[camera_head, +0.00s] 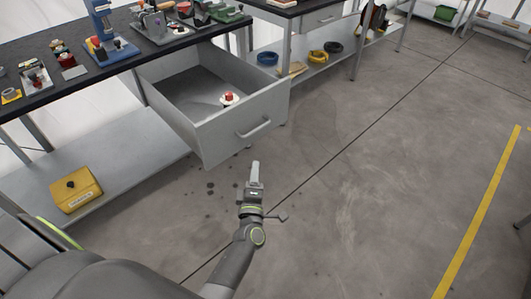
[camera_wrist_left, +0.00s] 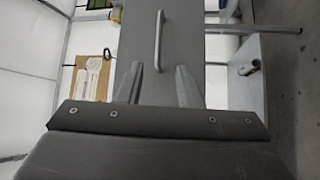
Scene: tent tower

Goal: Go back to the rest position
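My left gripper (camera_head: 255,174) is in front of the open drawer (camera_head: 226,137), over the floor in the head view. It is apart from the drawer's handle (camera_head: 253,129). In the left wrist view its two fingers (camera_wrist_left: 158,88) stand apart with nothing between them, and the drawer front with its handle (camera_wrist_left: 159,40) shows beyond them. My right gripper is not in view.
A white item with a red top (camera_head: 229,97) sits in the drawer. The dark workbench (camera_head: 118,66) above holds several tools and parts. A yellow box (camera_head: 76,190) stands on the lower shelf. The floor (camera_head: 370,170) to the right is clear.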

